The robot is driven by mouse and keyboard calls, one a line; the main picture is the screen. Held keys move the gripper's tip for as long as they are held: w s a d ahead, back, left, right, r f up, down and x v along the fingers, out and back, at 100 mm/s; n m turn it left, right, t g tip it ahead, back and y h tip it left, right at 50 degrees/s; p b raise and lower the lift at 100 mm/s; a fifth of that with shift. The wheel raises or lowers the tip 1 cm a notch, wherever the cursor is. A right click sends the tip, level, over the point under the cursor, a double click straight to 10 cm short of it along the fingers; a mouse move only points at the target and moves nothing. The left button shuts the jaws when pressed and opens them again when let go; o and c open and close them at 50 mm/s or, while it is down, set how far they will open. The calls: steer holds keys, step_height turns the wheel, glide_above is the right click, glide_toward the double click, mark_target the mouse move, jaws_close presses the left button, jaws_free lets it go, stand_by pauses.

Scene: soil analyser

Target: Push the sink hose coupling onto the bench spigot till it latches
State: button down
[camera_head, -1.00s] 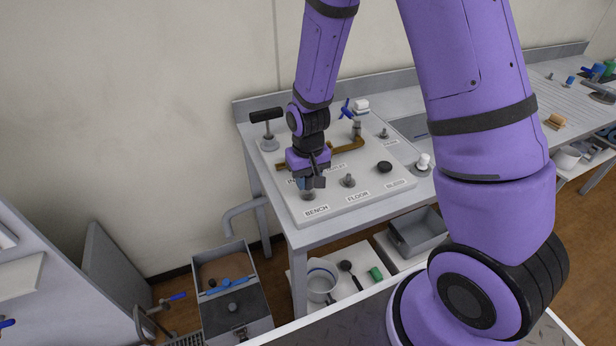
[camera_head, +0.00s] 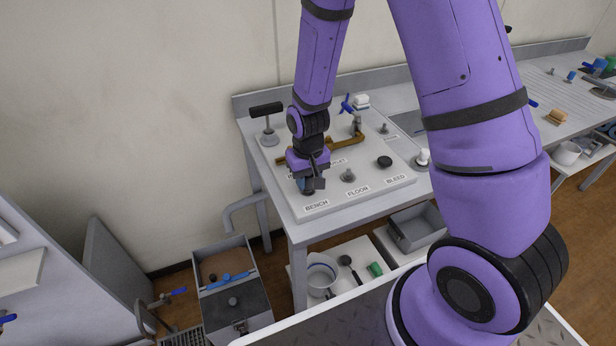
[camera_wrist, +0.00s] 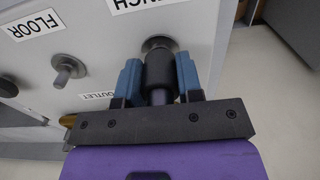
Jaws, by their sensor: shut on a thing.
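My gripper (camera_head: 308,188) is low over the panel, just behind the BENCH label (camera_head: 317,206). In the wrist view its two blue fingers (camera_wrist: 159,80) are shut on the black hose coupling (camera_wrist: 160,70), one on each side. The coupling is in line with the bench spigot (camera_wrist: 159,43), whose round metal base shows just beyond the coupling's end. The spigot's tip is hidden, and I cannot tell whether the coupling is latched. A short grey-purple piece shows behind the coupling, between the fingers.
The floor spigot (camera_head: 348,175) stands bare to the right, with a black knob (camera_head: 384,162) near BLEED. A brass pipe (camera_head: 347,139) and a black T-handle (camera_head: 266,110) stand behind. A grey tub (camera_head: 416,230) and a white pot (camera_head: 321,275) sit below.

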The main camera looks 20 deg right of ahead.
steer(key=shift+f, duration=0.3)
steer(key=c, duration=0.7)
jaws_free()
steer(key=shift+r, duration=0.15)
step_height(320, 180, up, 11)
steer(key=shift+f, duration=0.1)
steer(key=s+d+r+t, duration=0.2)
steer(key=s+d+r, duration=0.1)
steer(key=s+r, duration=0.7)
steer(key=s+d+r+t, duration=0.3)
steer(key=s+r, duration=0.8)
steer(key=r, duration=0.4)
steer(key=shift+d+r, duration=0.25)
steer(key=shift+d, duration=0.2)
